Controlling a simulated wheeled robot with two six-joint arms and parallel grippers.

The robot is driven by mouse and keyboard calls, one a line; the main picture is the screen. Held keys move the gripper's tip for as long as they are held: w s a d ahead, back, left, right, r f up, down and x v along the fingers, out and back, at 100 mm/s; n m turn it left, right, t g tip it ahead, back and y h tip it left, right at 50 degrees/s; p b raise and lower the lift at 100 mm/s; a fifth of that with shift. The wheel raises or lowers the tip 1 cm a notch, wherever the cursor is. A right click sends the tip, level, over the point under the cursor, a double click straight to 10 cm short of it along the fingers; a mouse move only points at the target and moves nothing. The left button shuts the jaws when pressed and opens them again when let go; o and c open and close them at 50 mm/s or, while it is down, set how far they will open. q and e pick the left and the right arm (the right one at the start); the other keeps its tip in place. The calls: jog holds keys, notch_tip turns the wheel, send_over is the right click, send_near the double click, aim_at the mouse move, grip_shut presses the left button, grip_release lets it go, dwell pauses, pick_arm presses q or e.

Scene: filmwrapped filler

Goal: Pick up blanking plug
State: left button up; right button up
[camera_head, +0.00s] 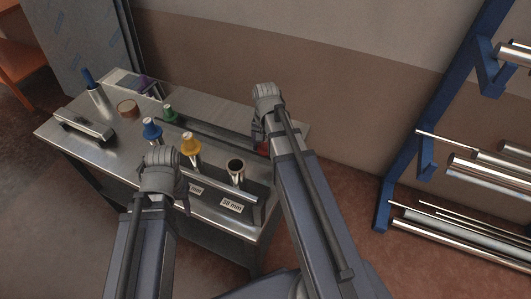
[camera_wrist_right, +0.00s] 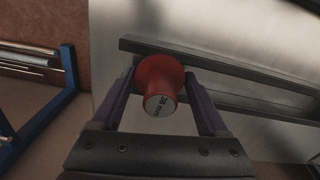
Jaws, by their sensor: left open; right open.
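The red blanking plug (camera_wrist_right: 159,82) has a wide round flange and a pale end face that reads 38 mm. It sits between the two fingers of my right gripper (camera_wrist_right: 160,95), which is open with a finger on each side; firm contact cannot be told. In the head view a small red part of the plug (camera_head: 263,148) shows under my right gripper (camera_head: 258,132), near the right end of the bench. My left gripper (camera_head: 162,162) is over the front of the bench; its fingertips are largely hidden by its own wrist.
The steel bench (camera_head: 100,150) bears a blue plug (camera_head: 151,130), a yellow plug (camera_head: 190,144), a green plug (camera_head: 168,111) and an open tube (camera_head: 236,170) with a label (camera_head: 232,206). A grey rail (camera_wrist_right: 220,70) lies beside the red plug. A blue rack (camera_head: 425,155) of metal bars stands right.

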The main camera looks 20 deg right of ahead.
pick_arm(q)
jog(key=shift+f, duration=0.1)
pick_arm(e)
jog(key=c, duration=1)
